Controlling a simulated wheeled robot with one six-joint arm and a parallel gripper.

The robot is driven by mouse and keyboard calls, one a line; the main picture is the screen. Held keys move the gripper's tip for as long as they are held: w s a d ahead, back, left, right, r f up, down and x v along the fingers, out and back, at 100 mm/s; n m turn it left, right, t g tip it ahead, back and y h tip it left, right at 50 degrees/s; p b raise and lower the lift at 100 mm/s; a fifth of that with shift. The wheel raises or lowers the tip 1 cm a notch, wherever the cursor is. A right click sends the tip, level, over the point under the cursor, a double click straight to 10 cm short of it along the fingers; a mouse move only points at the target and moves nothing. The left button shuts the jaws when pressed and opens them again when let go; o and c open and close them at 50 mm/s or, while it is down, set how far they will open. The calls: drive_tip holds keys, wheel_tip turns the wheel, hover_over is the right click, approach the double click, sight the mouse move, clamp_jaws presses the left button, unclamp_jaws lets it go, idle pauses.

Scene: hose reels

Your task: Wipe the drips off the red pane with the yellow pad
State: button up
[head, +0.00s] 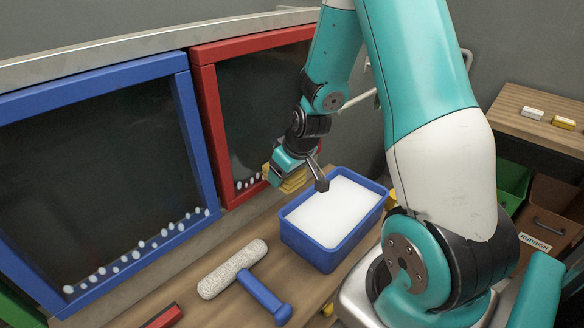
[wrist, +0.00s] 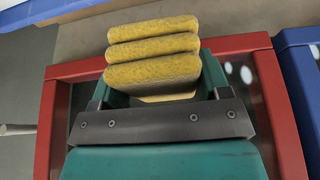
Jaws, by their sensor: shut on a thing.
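The red-framed pane (head: 250,95) has dark glass and stands right of a blue-framed one. A few white drips (head: 248,182) sit along its lower left edge in the head view; some also show in the wrist view (wrist: 246,74), right of my gripper. My gripper (head: 292,168) is shut on the yellow pad (head: 288,183), in front of the pane's lower right part. In the wrist view the ribbed yellow pad (wrist: 152,50) sits between the green fingers, over the lower red frame (wrist: 235,45). I cannot tell whether it touches the pane. My gripper and arm hide the pane's right part.
A blue tub (head: 310,250) of white contents stands on the wooden bench below my gripper. A roller with a blue handle (head: 262,295) lies left of it. The blue-framed pane (head: 95,75) carries several drips. A shelf (head: 510,105) with small blocks and a rubbish bin (head: 545,225) are at right.

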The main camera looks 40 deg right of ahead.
drive_tip(key=shift+a, duration=1.95)
drive_tip(key=a, duration=0.6)
drive_tip(key=shift+s+a, duration=0.35)
drive_tip(key=shift+s, duration=0.15)
drive_tip(key=s+p, duration=0.6)
drive_tip(key=p, duration=0.7)
drive_tip(key=shift+s+d, duration=0.3)
drive_tip(key=shift+s, duration=0.1)
